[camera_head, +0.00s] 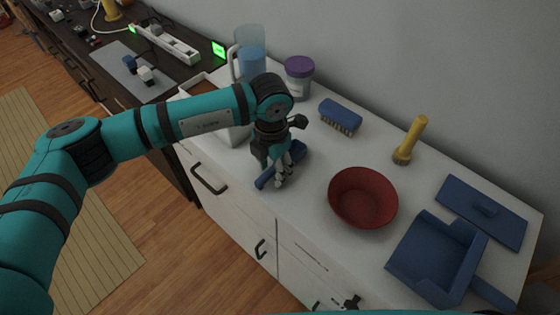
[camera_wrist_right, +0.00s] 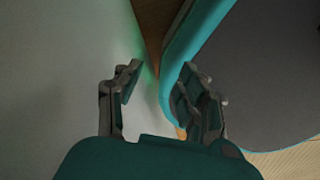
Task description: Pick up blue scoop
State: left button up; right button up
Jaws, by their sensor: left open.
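A blue object that looks like the scoop (camera_head: 264,180) lies on the white counter (camera_head: 310,205), partly hidden by my left gripper (camera_head: 280,181). One end shows left of the fingers and another blue part shows to their right. The left gripper is open and points down over it, with its fingertips close to it; I cannot tell whether they touch. My right gripper (camera_wrist_right: 160,88) is open and empty in the right wrist view, with its fingers apart.
A red bowl (camera_head: 363,198) stands right of the gripper. A blue brush (camera_head: 341,115), a purple-lidded jar (camera_head: 299,77), a clear pitcher (camera_head: 250,50) and a yellow-handled tool (camera_head: 411,140) stand behind. A blue dustpan-like tray (camera_head: 432,258) and flat blue piece (camera_head: 484,211) lie at right.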

pick_arm(q)
jog(key=shift+f+b, duration=0.3)
jog(key=shift+b, duration=0.05)
dwell(0.4)
grip_shut()
